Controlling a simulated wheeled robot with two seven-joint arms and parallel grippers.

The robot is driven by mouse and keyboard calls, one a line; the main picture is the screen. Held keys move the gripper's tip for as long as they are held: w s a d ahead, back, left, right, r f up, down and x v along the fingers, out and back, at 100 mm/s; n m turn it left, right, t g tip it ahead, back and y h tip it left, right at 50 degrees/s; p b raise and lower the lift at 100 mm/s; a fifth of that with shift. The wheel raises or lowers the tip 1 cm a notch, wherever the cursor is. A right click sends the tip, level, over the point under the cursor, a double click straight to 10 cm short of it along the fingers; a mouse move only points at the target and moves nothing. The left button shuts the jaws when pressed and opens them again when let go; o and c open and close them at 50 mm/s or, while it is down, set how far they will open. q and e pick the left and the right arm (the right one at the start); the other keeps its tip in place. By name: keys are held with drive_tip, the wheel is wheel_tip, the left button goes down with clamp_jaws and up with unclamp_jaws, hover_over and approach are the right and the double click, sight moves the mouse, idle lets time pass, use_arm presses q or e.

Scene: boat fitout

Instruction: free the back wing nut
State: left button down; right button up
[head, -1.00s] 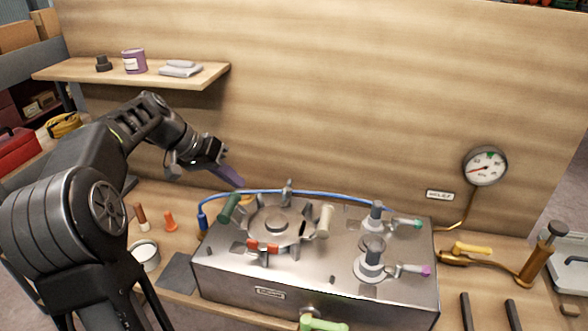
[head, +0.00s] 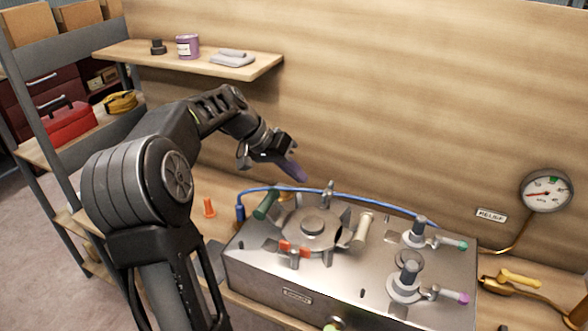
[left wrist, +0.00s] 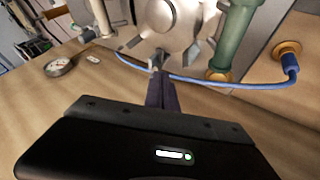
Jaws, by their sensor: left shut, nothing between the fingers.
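The back wing nut (head: 329,190) is grey and stands upright at the back rim of the round metal lid (head: 312,226), near the blue hose. In the left wrist view the back wing nut (left wrist: 156,60) shows just beyond the fingertips. My left gripper (head: 299,174) is shut and empty, its dark purplish fingers just left of and above the nut. In the left wrist view my left gripper (left wrist: 160,80) points at it; I cannot tell whether they touch. My right gripper is not in view.
A green handle (head: 265,203), a cream handle (head: 363,228) and a red piece (head: 293,248) surround the lid on the metal box (head: 262,273). A blue hose (head: 380,206) runs behind the lid. The wooden wall stands close behind; a shelf (head: 190,60) is above left.

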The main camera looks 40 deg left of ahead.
sight(327, 200)
use_arm(q)
drive_tip(key=p+x, duration=0.1)
drive_tip(key=x, duration=0.5)
drive_tip(key=shift+w+d+f, duration=0.1)
drive_tip(key=shift+w+f, duration=0.1)
drive_tip(key=shift+f, duration=0.15)
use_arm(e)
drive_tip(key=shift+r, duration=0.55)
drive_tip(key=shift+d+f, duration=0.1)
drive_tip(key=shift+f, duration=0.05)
use_arm(q)
drive_tip(key=shift+d+n, duration=0.15)
drive_tip(key=shift+n, duration=0.15)
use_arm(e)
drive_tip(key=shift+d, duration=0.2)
use_arm(q)
drive_tip(key=shift+y+b, duration=0.3)
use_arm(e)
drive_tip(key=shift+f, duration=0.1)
